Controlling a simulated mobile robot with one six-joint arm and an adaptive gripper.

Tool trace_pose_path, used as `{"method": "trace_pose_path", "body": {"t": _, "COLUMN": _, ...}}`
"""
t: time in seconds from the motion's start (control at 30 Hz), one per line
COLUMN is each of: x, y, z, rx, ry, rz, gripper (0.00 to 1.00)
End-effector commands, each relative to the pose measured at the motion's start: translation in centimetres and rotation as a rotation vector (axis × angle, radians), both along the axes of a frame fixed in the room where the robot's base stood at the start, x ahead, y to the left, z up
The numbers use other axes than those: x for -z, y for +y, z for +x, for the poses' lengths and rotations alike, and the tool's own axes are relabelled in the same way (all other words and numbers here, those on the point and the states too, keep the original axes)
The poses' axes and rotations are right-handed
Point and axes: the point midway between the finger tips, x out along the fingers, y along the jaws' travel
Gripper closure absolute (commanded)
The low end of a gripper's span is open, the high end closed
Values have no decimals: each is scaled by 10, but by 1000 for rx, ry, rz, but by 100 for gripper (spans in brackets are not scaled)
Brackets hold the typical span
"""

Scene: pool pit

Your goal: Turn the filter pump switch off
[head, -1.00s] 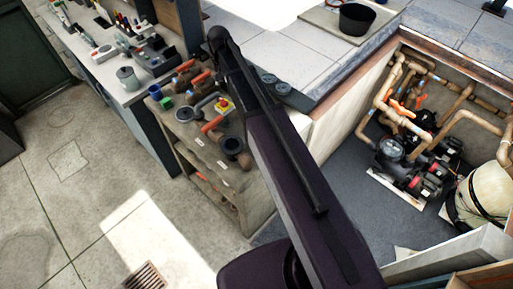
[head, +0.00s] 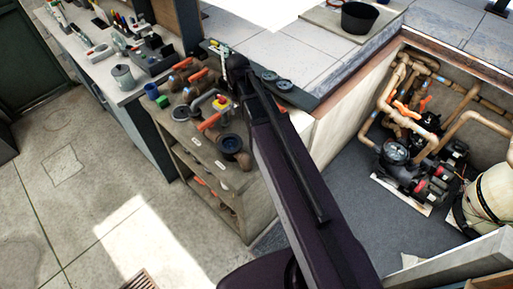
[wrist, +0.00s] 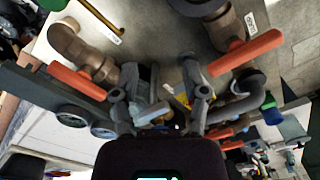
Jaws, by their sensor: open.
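My gripper (wrist: 165,95) is open in the wrist view, its two grey fingers apart. Between them, partly hidden, is a small yellow thing (wrist: 183,95) with pale parts around it. It may be the yellow box with a red button on the shelf top; in the head view only a bit of red (head: 222,98) shows there, beside the end of my arm. I cannot tell whether the fingers touch anything. No thing in view is clearly readable as the filter pump switch. The pumps (head: 397,150) stand in the pit at the right.
Pipe pieces with orange handles (wrist: 245,52) crowd the shelf unit (head: 205,150) around my gripper. Another orange handle (wrist: 77,82) is at the left. Round gauges (wrist: 72,116) lie close by. A black pot (head: 358,18) stands on the paved ledge. The floor at left is clear.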

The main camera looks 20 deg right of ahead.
Motion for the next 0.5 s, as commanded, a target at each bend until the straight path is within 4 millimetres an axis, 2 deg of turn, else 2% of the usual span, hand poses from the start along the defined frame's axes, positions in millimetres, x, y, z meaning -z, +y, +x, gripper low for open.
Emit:
{"method": "trace_pose_path", "body": {"t": 0.03, "x": 8, "y": -2, "z": -9, "rx": -5, "ry": 0, "rz": 0, "gripper": 43}}
{"method": "trace_pose_path", "body": {"t": 0.5, "x": 43, "y": -15, "z": -63, "rx": -60, "ry": 0, "rz": 0, "gripper": 43}}
